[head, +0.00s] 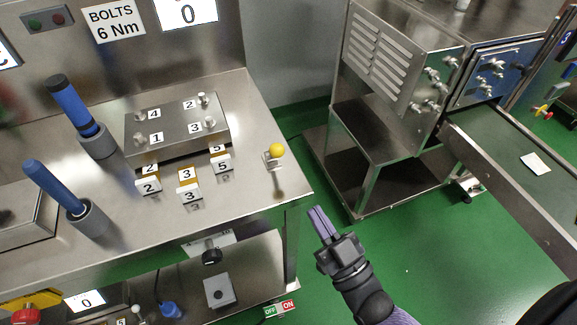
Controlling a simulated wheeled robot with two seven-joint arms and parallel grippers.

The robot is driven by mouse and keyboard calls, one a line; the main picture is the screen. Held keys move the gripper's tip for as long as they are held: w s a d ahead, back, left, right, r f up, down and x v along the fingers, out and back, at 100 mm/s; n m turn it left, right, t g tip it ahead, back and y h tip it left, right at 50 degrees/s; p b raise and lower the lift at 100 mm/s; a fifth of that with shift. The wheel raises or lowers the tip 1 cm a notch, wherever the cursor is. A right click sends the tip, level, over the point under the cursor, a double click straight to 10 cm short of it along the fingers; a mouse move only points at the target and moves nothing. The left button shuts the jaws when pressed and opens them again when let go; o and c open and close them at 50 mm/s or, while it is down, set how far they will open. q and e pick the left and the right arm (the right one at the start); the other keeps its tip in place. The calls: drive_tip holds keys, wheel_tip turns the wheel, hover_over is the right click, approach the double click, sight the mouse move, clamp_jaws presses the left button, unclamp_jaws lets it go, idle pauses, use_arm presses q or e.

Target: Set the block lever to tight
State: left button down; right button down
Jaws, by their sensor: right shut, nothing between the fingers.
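A small lever with a yellow ball knob (277,151) stands on a small metal mount near the right edge of the steel table (247,110). It is probably the block lever; no loose or tight marking is readable beside it. To its left is a metal block (177,127) with bolts numbered 1 to 4. My right gripper (318,213) is shut and empty. It is over the green floor, beyond the table's right edge, to the right of and nearer than the lever, apart from it. My left gripper is not in view.
Two blue-handled tools (70,104) (52,186) stand in grey holders at the left. Numbered tags (187,176) lie in front of the block. A lower shelf carries a black knob (211,256) and an OFF/ON sign (279,308). A steel machine (400,70) stands at the right.

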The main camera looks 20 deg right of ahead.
sight(274, 152)
drive_tip(key=b+x, duration=0.1)
drive_tip(key=x, duration=0.9)
